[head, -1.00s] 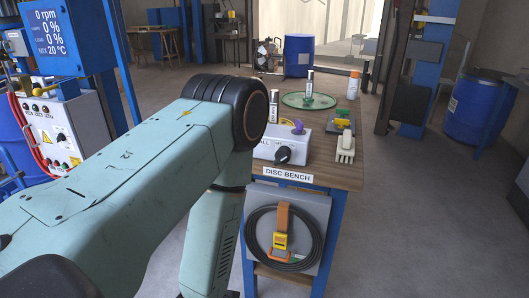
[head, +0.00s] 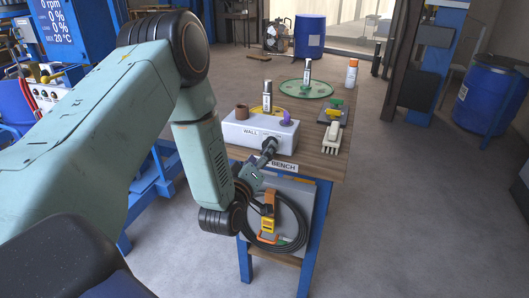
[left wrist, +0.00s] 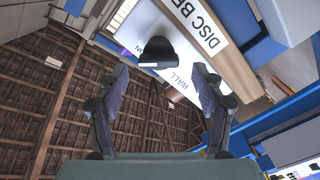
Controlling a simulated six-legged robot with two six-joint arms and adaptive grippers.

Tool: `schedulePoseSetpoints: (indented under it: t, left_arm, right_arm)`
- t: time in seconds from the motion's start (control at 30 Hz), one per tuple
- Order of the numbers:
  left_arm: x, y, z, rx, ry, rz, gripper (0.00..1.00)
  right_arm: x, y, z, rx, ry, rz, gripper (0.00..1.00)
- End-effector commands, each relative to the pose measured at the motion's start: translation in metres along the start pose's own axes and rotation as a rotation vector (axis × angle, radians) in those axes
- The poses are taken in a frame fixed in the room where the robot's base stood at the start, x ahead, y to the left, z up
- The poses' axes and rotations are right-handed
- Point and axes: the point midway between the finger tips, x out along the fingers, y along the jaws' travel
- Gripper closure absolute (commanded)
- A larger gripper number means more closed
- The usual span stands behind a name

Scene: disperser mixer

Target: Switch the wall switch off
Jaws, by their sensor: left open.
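The wall switch is a pale box (head: 240,133) marked WALL, on the front of the disc bench in the head view. In the left wrist view its black knob (left wrist: 152,45) is seen from below, with a white mark and lettering that seems to read ON. My right gripper is out of view.
A coiled hose (head: 295,240) hangs below.

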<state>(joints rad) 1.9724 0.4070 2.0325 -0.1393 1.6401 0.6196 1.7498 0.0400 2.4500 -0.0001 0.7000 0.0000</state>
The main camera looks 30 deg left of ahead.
Motion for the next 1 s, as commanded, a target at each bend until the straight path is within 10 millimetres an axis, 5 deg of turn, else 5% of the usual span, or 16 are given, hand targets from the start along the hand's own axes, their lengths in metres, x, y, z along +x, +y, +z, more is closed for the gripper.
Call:
schedulePoseSetpoints:
  t: [0.2, 0.5, 1.0]
  left_arm:
    - [0.018, 0.001, 0.001, 0.000, -0.001, 0.002, 0.32]
    - [0.020, 0.002, 0.003, 0.000, -0.003, 0.000, 0.33]
    - [0.020, 0.003, 0.003, 0.000, -0.003, 0.000, 0.75]
  right_arm:
    - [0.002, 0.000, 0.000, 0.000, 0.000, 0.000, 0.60]
    - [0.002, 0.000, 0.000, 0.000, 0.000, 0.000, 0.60]
    - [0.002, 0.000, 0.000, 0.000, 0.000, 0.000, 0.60]
